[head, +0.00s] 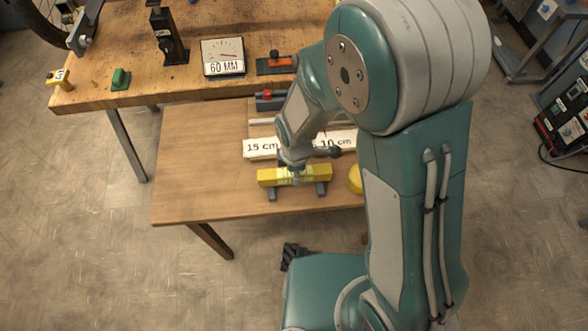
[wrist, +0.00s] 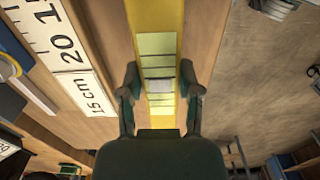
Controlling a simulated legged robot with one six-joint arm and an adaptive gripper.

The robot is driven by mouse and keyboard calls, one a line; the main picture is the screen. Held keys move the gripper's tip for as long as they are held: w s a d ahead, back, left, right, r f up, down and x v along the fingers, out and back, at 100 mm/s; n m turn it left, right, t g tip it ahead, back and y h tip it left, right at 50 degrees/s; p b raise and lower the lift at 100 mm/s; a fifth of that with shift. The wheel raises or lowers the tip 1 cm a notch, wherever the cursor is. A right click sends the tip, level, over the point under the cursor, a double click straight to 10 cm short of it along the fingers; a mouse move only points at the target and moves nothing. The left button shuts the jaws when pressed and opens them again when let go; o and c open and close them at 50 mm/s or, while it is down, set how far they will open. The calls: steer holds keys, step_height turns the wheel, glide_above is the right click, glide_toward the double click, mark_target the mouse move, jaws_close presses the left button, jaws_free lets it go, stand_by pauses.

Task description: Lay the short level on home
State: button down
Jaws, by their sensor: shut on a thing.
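A yellow level (head: 265,178) with a pale green middle lies lengthwise across two small dark supports (head: 272,194) on the lower wooden table. In the wrist view the level (wrist: 137,15) runs up the picture with pale green panels along its middle. My gripper (head: 296,172) comes down over the level's middle and is shut on it. In the wrist view the two fingers of my gripper (wrist: 160,82) stand on either side of the bar. I cannot tell whether the level rests on the supports or hangs just above them. No spot marked home is readable.
White strips marked 15 cm (head: 262,148) and 10 cm (head: 338,140) lie behind the level. A round yellow thing (head: 355,179) is at its right, partly behind my arm. The taller bench holds a 60 MM gauge (head: 222,58). The lower table's left (head: 195,165) is clear.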

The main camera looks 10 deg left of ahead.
steer(key=shift+d+f, duration=0.1)
steer(key=shift+d, duration=0.05)
steer(key=shift+a+f, duration=0.2)
steer(key=shift+f, duration=0.25)
steer(key=shift+c, duration=1)
jaws_free()
steer(key=shift+d, duration=0.1)
step_height(320, 180, up, 12)
